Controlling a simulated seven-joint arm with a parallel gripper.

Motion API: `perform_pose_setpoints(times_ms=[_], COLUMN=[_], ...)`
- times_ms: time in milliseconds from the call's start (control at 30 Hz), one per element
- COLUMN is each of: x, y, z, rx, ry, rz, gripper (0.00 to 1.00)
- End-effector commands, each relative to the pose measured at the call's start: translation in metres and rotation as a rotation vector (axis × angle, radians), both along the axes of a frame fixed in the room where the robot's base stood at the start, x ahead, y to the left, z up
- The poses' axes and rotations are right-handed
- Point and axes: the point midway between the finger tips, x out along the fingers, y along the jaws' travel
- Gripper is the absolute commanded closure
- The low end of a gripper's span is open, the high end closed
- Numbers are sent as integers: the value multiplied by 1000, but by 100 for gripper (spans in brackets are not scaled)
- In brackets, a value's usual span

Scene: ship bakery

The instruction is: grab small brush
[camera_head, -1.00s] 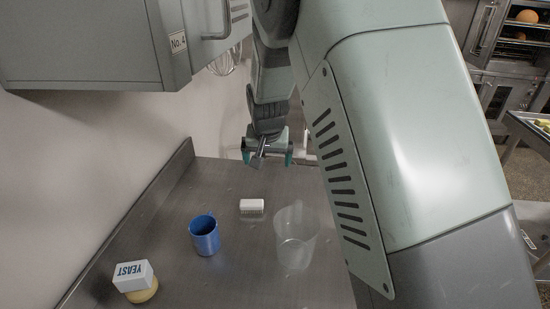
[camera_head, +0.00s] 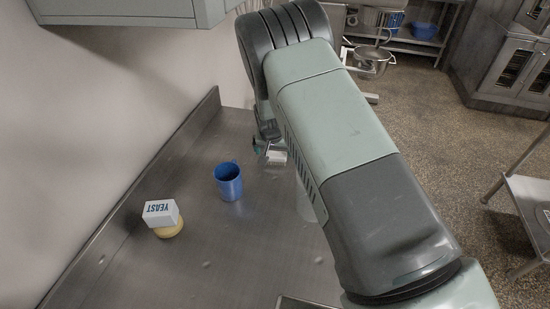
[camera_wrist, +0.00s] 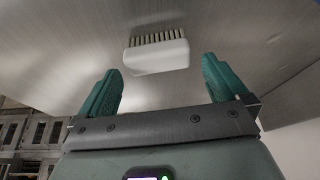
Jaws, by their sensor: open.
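The small brush (camera_wrist: 157,57) has a white block back and a row of pale bristles. In the wrist view it lies on the metal counter, ahead of and between the two green fingertips. My gripper (camera_wrist: 160,80) is open, with nothing between its fingers. In the head view the brush (camera_head: 277,156) shows as a white piece right beside my gripper (camera_head: 264,148), partly hidden by my arm. The frames do not clearly show any contact between the fingers and the brush.
A blue mug (camera_head: 229,182) stands left of the brush on the steel counter (camera_head: 215,255). Farther left, a white yeast box (camera_head: 161,212) rests on a round yellowish item (camera_head: 169,230). A clear container (camera_head: 305,205) is mostly hidden behind my arm. A raised edge runs along the wall.

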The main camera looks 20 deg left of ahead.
Motion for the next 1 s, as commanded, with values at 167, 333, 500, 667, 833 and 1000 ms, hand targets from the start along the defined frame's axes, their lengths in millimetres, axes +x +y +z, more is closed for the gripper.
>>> perform_pose_setpoints(times_ms=[167, 333, 500, 667, 833, 1000], x=[9, 12, 12, 12, 12, 12], y=[0, 0, 0, 0, 0, 0], z=[-26, -33, -32, -32, -32, -31], rx=[0, 0, 0, 0, 0, 0], ry=[0, -1, 0, 0, -1, -1], rz=[0, 0, 0, 0, 0, 0], gripper=[0, 0, 0, 24, 41, 42])
